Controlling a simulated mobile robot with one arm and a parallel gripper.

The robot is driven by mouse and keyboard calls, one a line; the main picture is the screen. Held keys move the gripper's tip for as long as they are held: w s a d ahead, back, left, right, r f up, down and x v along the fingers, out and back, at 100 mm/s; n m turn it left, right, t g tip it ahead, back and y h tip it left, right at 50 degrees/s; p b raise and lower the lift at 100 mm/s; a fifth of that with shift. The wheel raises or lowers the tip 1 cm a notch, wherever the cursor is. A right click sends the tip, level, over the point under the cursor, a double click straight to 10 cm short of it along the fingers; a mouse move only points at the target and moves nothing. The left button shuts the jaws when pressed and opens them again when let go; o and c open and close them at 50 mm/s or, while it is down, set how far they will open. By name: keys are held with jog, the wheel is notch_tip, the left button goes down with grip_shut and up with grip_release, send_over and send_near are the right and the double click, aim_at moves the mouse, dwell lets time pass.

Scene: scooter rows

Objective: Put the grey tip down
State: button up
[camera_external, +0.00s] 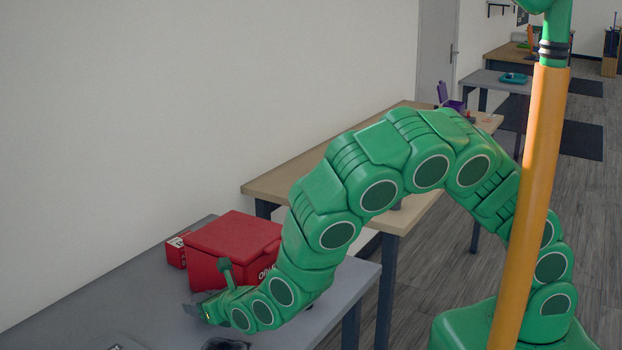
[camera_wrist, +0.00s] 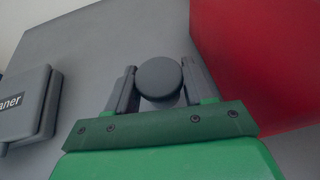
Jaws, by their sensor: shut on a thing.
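The grey tip (camera_wrist: 160,78) shows in the wrist view as a dark grey round end between my two fingers. My gripper (camera_wrist: 155,88) is shut on it, with one finger on each side. In the external view my gripper (camera_external: 197,308) is low over the grey table (camera_external: 105,297), just in front of the red box. The tip cannot be made out clearly there. I cannot tell whether the tip touches the tabletop.
A large red box (camera_external: 232,250) stands close to my gripper; it fills the right of the wrist view (camera_wrist: 265,60). A smaller red box (camera_external: 175,252) is behind it. A grey case with lettering (camera_wrist: 22,104) lies left. Dark items sit at the table's front. Grey tabletop between is clear.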

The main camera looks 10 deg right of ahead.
aim_at(201, 298)
notch_tip(201, 298, up, 5)
jog(key=shift+r, duration=0.1)
jog(key=s+a, duration=1.4)
jog(key=shift+f, duration=0.25)
jog(key=shift+w, duration=0.15)
